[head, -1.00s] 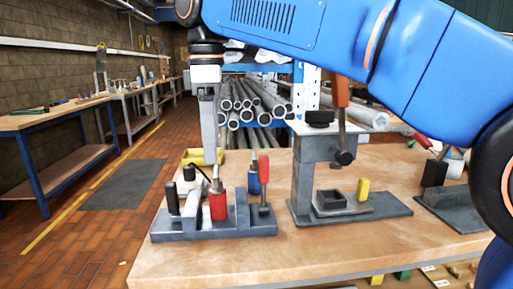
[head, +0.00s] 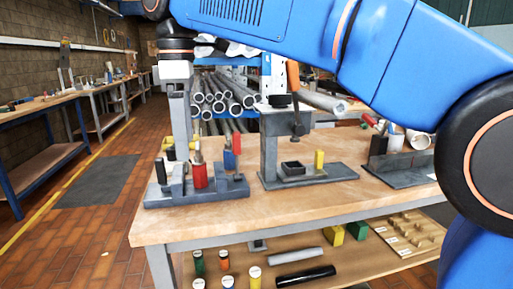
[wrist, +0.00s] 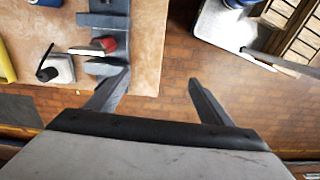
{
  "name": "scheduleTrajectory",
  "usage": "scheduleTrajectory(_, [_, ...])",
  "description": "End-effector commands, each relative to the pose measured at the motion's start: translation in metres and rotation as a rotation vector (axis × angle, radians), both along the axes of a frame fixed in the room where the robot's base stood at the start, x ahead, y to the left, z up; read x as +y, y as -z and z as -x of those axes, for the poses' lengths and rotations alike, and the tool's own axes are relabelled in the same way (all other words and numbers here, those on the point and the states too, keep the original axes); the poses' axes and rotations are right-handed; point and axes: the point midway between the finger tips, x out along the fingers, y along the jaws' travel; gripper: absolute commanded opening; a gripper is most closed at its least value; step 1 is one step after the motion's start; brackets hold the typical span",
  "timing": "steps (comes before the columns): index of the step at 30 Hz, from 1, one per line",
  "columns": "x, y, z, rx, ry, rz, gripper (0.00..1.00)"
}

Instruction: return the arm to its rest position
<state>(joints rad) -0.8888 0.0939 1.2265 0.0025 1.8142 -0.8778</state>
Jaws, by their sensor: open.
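My blue arm (head: 290,40) reaches across the top of the head view, bent and raised. My gripper (head: 183,150) points down at its left end, in front of or above the grey fixture block (head: 225,188) in the picture. In the wrist view my gripper (wrist: 160,80) has its two fingers wide apart with nothing between them. Brick floor shows in the gap. The left finger overlaps the bench edge in that view. The exact gap between the fingers and the fixture is unclear.
The fixture holds a red cylinder (head: 200,176) and a black post (head: 160,170) on the wooden bench (head: 300,215). A grey press stand (head: 269,150) with a yellow block (head: 319,158) stands right of it. A lower shelf (head: 380,262) carries cylinders and blocks. Floor is free at left.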

Motion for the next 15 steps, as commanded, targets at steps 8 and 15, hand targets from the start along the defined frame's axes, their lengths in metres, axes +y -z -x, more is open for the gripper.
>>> scheduleTrajectory(8, [-0.037,0.007,-0.010,-0.015,0.109,-0.019,0.74])
scheduleTrajectory(15, [-0.086,0.022,-0.018,-0.037,0.261,-0.046,0.74])
